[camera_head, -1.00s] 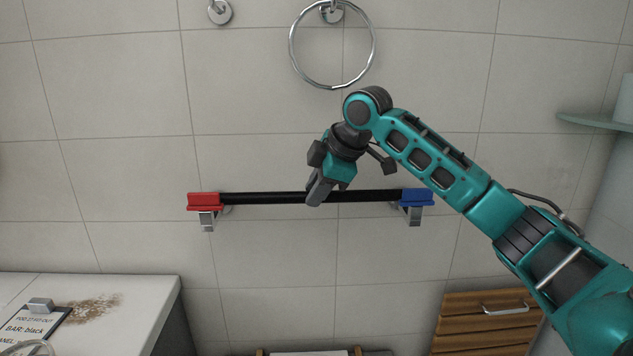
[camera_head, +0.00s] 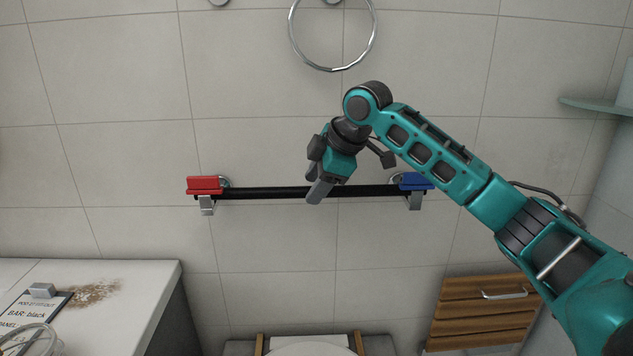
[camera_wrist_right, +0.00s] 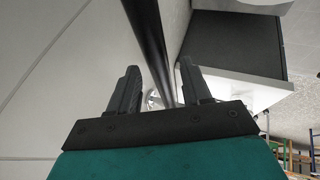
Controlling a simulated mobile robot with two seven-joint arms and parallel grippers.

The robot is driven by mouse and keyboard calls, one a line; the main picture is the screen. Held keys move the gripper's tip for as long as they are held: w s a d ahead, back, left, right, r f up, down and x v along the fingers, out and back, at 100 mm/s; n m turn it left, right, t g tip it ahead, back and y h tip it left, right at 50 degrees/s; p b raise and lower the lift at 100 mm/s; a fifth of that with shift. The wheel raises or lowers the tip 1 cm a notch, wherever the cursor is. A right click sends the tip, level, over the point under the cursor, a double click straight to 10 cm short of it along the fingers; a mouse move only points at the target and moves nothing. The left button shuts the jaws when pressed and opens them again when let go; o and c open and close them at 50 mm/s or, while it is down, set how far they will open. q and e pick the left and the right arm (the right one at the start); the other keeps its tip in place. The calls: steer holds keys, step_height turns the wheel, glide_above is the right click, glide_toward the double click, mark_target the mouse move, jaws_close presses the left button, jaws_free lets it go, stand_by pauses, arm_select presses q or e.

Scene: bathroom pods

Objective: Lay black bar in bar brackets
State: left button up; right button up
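The black bar (camera_head: 265,193) lies roughly level in front of the tiled wall, spanning the left bracket with a red block (camera_head: 205,185) and the right bracket with a blue block (camera_head: 414,181). Its ends are at the lower edges of the blocks, by the grey hooks (camera_head: 207,205); exact seating is hard to see. My right gripper (camera_head: 314,183) is at the bar's middle, fingers spread. In the right wrist view the bar (camera_wrist_right: 150,45) passes between the two separated fingers (camera_wrist_right: 160,85), with gaps visible. My left gripper is out of view.
A chrome ring (camera_head: 332,68) hangs above the bar. A white counter (camera_head: 130,300) with a clipboard (camera_head: 30,312) reading "BAR: black" is at lower left.

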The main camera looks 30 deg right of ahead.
steer(key=shift+o, duration=0.3)
steer(key=shift+f, duration=0.1)
steer(key=v, duration=1.3)
steer(key=s+a+f+m+g, duration=0.1)
steer(key=s+a+f, duration=0.1)
steer(key=a+f, duration=0.5)
steer(key=s+a+f, duration=0.2)
steer(key=a+f, duration=0.1)
steer(key=f, duration=0.7)
steer(key=s+a+f+m+g, duration=0.1)
steer(key=s+a+f, duration=0.1)
steer(key=a+f, duration=0.5)
steer(key=s+f+m+h, duration=0.1)
steer(key=s+f+m, duration=0.4)
steer(key=s, duration=0.5)
steer(key=s+f+m+h, duration=0.1)
steer(key=s+f+m, duration=0.3)
steer(key=s+f, duration=0.4)
steer(key=w+a+f+n+t+y, duration=0.1)
steer(key=w+a+f+t+y, duration=0.1)
steer(key=w+f+t, duration=0.4)
steer(key=shift+w+a+f+t+p, duration=0.2)
steer(key=shift+a+f+t+p, duration=0.15)
steer(key=shift+f, duration=0.4)
steer(key=shift+o, duration=0.4)
steer(key=shift+d, duration=0.1)
